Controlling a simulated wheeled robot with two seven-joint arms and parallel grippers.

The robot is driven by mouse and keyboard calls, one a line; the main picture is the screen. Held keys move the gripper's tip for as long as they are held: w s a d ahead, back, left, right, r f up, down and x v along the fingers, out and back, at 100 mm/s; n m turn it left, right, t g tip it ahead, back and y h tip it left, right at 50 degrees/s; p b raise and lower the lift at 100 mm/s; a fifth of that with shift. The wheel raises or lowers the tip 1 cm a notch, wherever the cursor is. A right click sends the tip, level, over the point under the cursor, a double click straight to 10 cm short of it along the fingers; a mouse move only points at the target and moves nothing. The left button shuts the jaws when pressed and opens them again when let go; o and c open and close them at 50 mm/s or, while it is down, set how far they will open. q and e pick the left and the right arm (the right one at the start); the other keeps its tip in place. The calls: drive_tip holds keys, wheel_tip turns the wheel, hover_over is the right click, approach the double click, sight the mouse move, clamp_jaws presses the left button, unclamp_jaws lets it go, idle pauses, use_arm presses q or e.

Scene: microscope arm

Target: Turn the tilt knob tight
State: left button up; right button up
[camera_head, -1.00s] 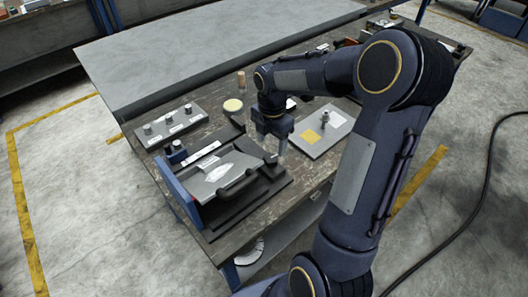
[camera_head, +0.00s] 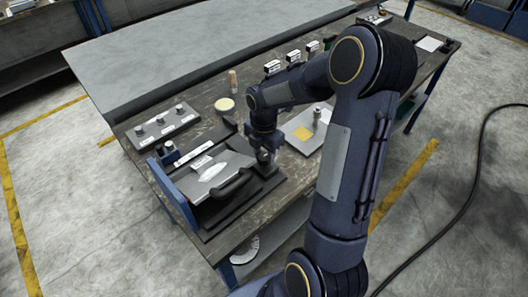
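A grey device with a sloping plate (camera_head: 222,172), a black curved handle (camera_head: 232,186) and a blue side panel (camera_head: 172,197) sits on the workbench. My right gripper (camera_head: 268,157) reaches down at the device's right end. Its fingers are small and dark here, and I cannot tell whether they are open or shut, or touching anything. No tilt knob shows clearly at that end; the gripper may hide it. A dark knob-like part (camera_head: 170,149) stands at the device's far left corner, away from the gripper. My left gripper is not in view.
A round yellowish dish (camera_head: 224,104) and a wooden peg (camera_head: 232,80) are behind the device. A grey plate (camera_head: 310,138) with a yellow square and upright post lies right.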

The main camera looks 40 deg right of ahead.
drive_tip(key=shift+c, duration=0.7)
drive_tip(key=shift+m, duration=0.4)
drive_tip(key=m, duration=0.2)
drive_tip(key=shift+m+b, duration=0.4)
drive_tip(key=m, duration=0.4)
drive_tip(key=shift+b, duration=0.35)
drive_tip(key=m, duration=0.4)
drive_tip(key=shift+m+b, duration=0.3)
drive_tip(key=shift+m, duration=1.9)
